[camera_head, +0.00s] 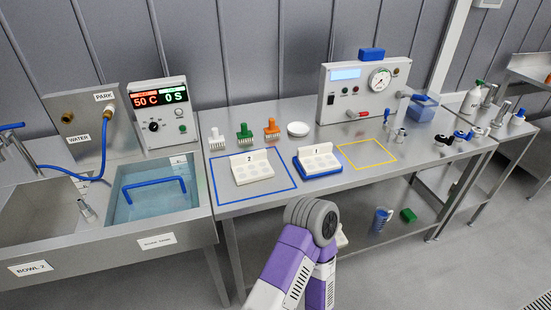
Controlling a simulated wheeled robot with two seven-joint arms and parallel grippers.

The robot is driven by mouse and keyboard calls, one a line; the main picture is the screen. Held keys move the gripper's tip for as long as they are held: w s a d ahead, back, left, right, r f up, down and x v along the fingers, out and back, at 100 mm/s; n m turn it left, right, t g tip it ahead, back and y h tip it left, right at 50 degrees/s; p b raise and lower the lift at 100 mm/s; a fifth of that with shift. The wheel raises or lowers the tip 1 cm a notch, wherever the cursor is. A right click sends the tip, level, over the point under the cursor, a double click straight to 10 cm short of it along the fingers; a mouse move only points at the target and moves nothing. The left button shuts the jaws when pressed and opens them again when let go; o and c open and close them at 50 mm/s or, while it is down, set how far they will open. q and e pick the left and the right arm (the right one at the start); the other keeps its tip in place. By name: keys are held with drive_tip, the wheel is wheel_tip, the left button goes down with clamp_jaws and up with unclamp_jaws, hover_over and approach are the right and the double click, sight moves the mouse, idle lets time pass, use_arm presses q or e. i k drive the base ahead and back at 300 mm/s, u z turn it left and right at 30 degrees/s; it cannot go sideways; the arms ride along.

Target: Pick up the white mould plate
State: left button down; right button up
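Two white mould plates with round hollows and upright numbered tabs are on the steel table. The white mould plate marked 2 (254,173) lies inside the blue outlined square at the left. The white mould plate marked 1 (320,163) sits on a blue base (302,173) to its right. A purple and white arm of mine comes in from the bottom, its grey rounded joint in front of the table edge below the plates. I cannot tell which arm it is. Neither gripper shows, and neither plate is held.
White, green and orange brushes (244,133) and a white dish (298,129) stand behind the plates. A yellow outlined square (366,154) to the right is empty. A gauge box (362,91) stands behind. A water bath (150,203) is at left. A blue cup (381,218) and green block (407,215) are below.

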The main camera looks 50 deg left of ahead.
sight(317, 158)
drive_tip(key=u, duration=2)
